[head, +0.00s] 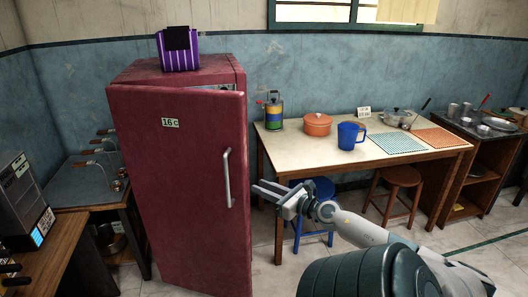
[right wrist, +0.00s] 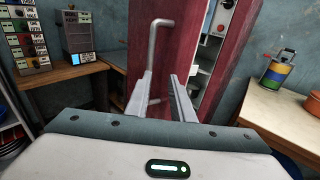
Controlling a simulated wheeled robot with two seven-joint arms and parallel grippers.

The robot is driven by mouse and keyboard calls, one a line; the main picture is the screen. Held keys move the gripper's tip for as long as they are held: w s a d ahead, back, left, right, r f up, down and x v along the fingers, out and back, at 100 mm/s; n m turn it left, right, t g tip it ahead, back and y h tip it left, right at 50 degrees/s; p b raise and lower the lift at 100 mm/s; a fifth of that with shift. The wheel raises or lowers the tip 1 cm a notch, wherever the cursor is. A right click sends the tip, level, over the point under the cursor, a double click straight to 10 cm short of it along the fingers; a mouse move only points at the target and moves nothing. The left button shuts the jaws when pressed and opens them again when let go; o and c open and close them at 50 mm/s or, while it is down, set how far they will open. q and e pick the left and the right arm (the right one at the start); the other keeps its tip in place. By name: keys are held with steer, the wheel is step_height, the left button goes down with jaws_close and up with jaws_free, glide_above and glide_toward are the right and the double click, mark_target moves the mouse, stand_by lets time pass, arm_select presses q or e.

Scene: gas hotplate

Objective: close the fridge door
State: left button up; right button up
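The dark red fridge (head: 247,72) stands left of the middle in the head view. Its door (head: 178,200) is ajar: a gap with pale interior shows along the top and, in the right wrist view, shelves (right wrist: 206,72) show to the right of the door (right wrist: 186,40). The metal door handle (head: 227,178) is upright near the door's right edge; it also shows in the right wrist view (right wrist: 153,50). My right gripper (head: 264,190) is open and empty, in front of the door and to the right of the handle. My left gripper is out of view.
A purple striped bag (head: 179,52) sits on the fridge. A table (head: 290,150) with a pot (head: 317,125) and blue mug (head: 351,136) stands to the right, stools (head: 402,177) below it. A counter (head: 75,190) stands left of the fridge.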

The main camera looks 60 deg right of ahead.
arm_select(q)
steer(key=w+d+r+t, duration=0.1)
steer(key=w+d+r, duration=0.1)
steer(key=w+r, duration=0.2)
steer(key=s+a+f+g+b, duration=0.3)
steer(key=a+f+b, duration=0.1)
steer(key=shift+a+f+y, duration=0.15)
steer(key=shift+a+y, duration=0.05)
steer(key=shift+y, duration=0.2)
arm_select(e)
steer(key=v, duration=1.7)
steer(key=shift+s, duration=0.25)
